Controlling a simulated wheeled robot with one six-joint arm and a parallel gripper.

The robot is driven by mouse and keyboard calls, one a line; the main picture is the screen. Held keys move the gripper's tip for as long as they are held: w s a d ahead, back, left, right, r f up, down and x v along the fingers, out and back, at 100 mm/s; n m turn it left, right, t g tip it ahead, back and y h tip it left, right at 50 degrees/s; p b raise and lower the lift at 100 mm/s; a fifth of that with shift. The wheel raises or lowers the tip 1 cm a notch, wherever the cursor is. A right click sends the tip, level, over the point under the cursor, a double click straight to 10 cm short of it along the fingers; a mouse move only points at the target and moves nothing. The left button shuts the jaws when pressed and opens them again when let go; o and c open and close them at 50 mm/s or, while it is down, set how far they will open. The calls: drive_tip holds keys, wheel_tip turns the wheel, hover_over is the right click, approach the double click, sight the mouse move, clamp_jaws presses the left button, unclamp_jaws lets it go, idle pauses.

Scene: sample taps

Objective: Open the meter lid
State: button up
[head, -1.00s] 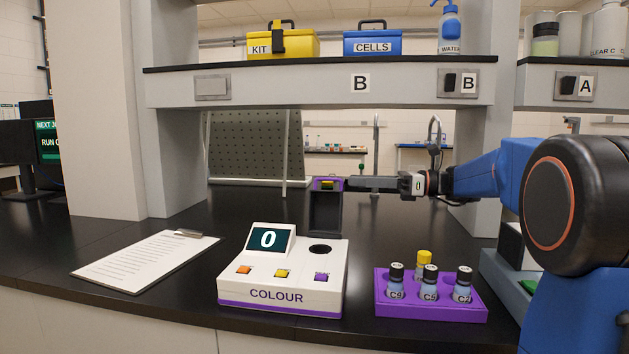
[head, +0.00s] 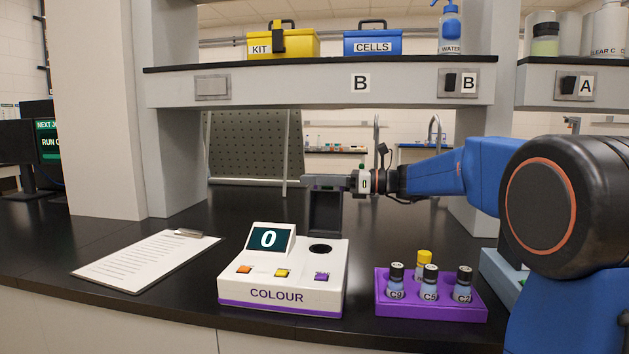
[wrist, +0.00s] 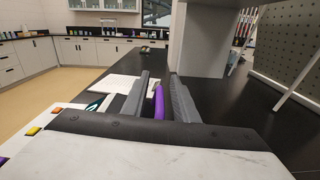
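The white colour meter (head: 290,297) stands on the black bench, its screen reading 0 and its round dark well (head: 320,249) uncovered. Its lid (head: 325,213) stands upright at the back of the meter, dark inner face toward the head camera. My gripper (head: 325,182) is at the lid's top edge and hides it in the head view. In the wrist view the fingers (wrist: 158,98) are apart, with the lid's purple edge (wrist: 158,104) between them. A gap shows beside the edge, so the gripper looks open around it rather than clamped.
A clipboard (head: 147,259) lies left of the meter. A purple rack (head: 432,309) with several capped bottles stands right of it. A shelf (head: 320,90) runs above the bench, and a perforated board (head: 254,145) stands behind.

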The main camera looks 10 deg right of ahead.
clamp_jaws()
drive_tip(key=shift+a+r, duration=0.1)
drive_tip(key=shift+s+a+r+n, duration=0.2)
drive_tip(key=shift+s+r+n, duration=0.15)
drive_tip(key=shift+s+n, duration=0.25)
drive_tip(key=shift+s+a+r+n, duration=0.2)
drive_tip(key=shift+s+r+n, duration=0.1)
drive_tip(key=shift+s+n, duration=0.25)
drive_tip(key=shift+s+a+r+n, duration=0.2)
drive_tip(key=shift+s+a+n, duration=0.05)
drive_tip(key=shift+s+n, duration=0.25)
drive_tip(key=shift+s+a+r+n, duration=0.2)
drive_tip(key=shift+s+n, duration=0.15)
drive_tip(key=shift+s, duration=0.15)
drive_tip(key=shift+s+a, duration=0.35)
drive_tip(key=shift+s, duration=0.55)
